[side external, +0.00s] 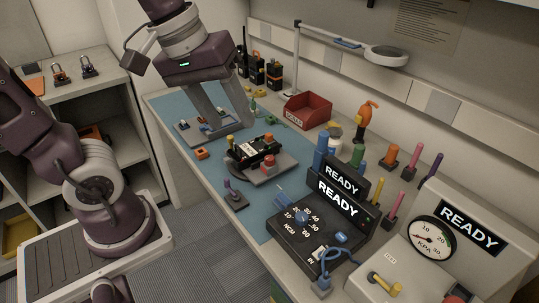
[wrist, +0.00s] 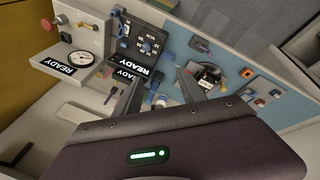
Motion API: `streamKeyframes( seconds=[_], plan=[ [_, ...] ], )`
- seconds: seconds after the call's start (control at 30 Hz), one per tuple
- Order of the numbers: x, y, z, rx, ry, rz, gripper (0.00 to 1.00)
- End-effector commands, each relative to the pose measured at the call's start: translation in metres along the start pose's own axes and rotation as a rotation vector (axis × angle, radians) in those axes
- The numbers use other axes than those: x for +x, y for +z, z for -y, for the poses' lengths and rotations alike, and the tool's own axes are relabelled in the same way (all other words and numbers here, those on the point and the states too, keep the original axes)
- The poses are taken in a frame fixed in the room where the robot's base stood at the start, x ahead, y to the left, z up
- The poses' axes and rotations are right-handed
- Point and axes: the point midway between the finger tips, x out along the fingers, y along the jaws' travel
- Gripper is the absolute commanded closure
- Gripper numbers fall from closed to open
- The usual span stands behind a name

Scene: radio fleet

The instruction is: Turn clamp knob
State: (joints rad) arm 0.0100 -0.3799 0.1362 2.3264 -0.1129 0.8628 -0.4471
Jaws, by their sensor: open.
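A black radio (side external: 254,150) sits on a grey fixture plate (side external: 284,173) on the blue mat. A red knob (side external: 268,161), which looks like the clamp knob, stands at the front of the fixture beside the radio. In the wrist view the radio (wrist: 208,76) shows between my fingers; I cannot make out the knob clearly there. My gripper (side external: 230,125) is open and empty, pointing down above the mat. It appears behind and a little left of the fixture in the side view, apart from the knob.
A black READY tester (side external: 300,240) and a gauge box (side external: 400,258) stand at the right front. A red bin (side external: 307,110) and several upright coloured tools line the back. A tray of small parts (side external: 187,131) lies left of my gripper. A small purple-topped stand (side external: 234,200) is in front.

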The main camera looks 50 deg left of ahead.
Motion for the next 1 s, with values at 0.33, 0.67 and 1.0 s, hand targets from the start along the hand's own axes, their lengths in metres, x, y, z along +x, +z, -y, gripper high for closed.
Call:
streamKeyframes(
  seconds=[0.33, 0.67, 1.0],
  plan=[
    [0.176, -0.149, 0.028, -1.458, -0.329, 0.007, 0.52],
    [0.239, -0.16, 0.058, -1.712, -0.404, -0.08, 0.52],
    [0.281, -0.15, 0.07, -1.706, -0.401, -0.079, 0.52]
  ],
)
